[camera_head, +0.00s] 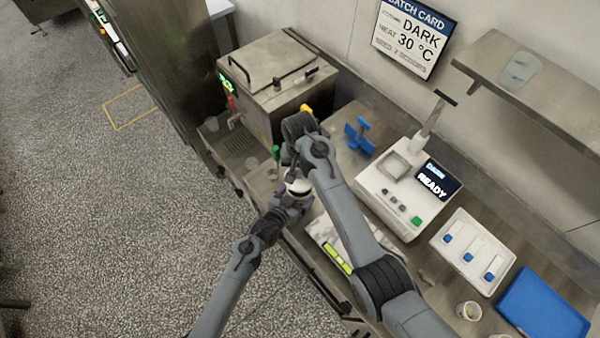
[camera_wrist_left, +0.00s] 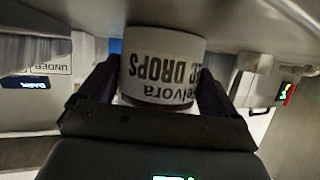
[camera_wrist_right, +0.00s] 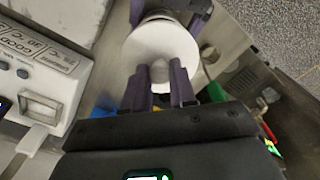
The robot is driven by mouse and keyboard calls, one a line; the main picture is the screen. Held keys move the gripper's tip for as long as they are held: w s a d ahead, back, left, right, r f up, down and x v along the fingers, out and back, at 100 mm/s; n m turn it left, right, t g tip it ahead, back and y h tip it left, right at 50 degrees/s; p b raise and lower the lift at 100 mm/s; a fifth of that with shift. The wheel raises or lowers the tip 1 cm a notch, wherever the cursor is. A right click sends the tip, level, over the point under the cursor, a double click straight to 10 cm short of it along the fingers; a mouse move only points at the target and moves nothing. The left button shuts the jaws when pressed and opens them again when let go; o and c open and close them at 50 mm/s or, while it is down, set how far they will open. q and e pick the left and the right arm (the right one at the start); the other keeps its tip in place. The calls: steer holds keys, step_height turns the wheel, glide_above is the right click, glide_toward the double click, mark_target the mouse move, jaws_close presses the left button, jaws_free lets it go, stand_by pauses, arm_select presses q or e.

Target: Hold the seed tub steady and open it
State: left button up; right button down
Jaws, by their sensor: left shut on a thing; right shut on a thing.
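The seed tub (camera_wrist_left: 165,72) is white with dark lettering, upside down in the left wrist view, and a dark brown band near its rim. My left gripper (camera_wrist_left: 158,88) is shut around its sides. The round white lid (camera_wrist_right: 150,48) shows from above in the right wrist view. My right gripper (camera_wrist_right: 161,92) is shut on the knob (camera_wrist_right: 160,70) in the lid's middle. In the head view the tub (camera_head: 298,188) is small and partly covered by my arms. I cannot tell whether the lid sits fully on the tub or is slightly raised.
A steel machine (camera_head: 270,75) stands behind to the left. A white device reading READY (camera_head: 405,190) stands right of my right arm, with a blue object (camera_head: 359,138) behind. A white tray (camera_head: 473,252) and a blue tray (camera_head: 545,305) lie farther right. The counter's front edge is close.

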arm_select(q)
steer(key=o, duration=1.2)
